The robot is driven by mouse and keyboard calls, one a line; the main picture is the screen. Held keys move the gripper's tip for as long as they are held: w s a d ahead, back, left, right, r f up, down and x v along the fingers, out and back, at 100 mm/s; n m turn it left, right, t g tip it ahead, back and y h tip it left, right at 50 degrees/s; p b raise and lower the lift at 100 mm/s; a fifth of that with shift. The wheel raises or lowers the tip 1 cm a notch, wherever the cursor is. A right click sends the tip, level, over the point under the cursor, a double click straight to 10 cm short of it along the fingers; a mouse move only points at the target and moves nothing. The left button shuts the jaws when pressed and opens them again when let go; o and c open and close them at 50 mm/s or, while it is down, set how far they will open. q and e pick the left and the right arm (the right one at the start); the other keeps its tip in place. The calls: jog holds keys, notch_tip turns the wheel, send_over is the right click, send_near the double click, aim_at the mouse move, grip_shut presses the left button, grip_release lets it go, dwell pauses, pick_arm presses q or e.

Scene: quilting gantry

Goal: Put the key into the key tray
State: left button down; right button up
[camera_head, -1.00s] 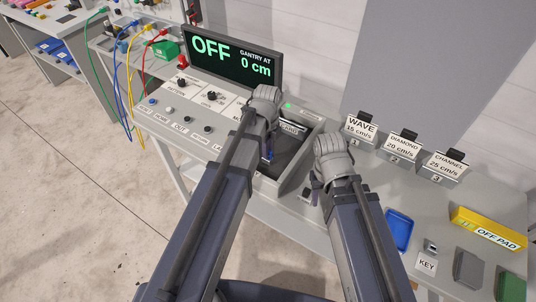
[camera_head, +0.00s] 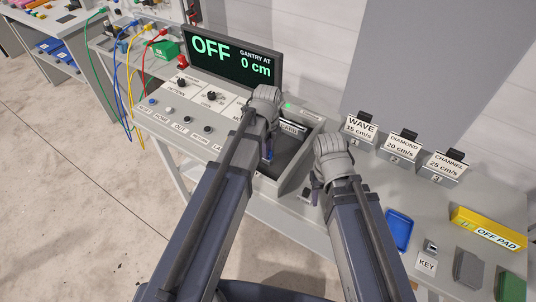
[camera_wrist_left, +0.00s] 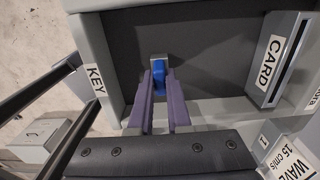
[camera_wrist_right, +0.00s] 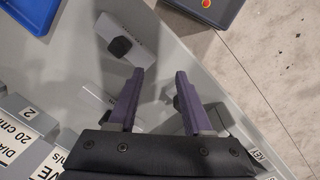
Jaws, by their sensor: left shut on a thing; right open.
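My left gripper (camera_wrist_left: 158,88) is shut on the key (camera_wrist_left: 159,76), which shows a blue part between the fingertips and a grey end beyond them. In the left wrist view the key is over the dark floor of a grey-walled tray (camera_wrist_left: 96,60) with a KEY label on its wall. I cannot tell whether the key touches the floor. In the head view my left gripper (camera_head: 267,152) is over this tray (camera_head: 317,140), and its arm hides part of it. My right gripper (camera_wrist_right: 155,88) is open and empty above the bench, right of the tray.
A CARD holder (camera_wrist_left: 275,58) stands on the tray's right side in the left wrist view. Black knobs (camera_wrist_right: 120,46) lie near my right gripper. A control panel (camera_head: 195,110) with an OFF screen (camera_head: 232,58) is at left; labelled blocks (camera_head: 398,147) and a blue tray (camera_head: 399,230) are at right.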

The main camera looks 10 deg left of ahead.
pick_arm(q)
jog(key=shift+r, duration=0.2)
pick_arm(e)
jog(key=shift+r, duration=0.2)
pick_arm(q)
jog(key=shift+r+p, duration=1.65)
jog(key=shift+p, duration=0.2)
pick_arm(e)
jog(key=shift+r, duration=1.65)
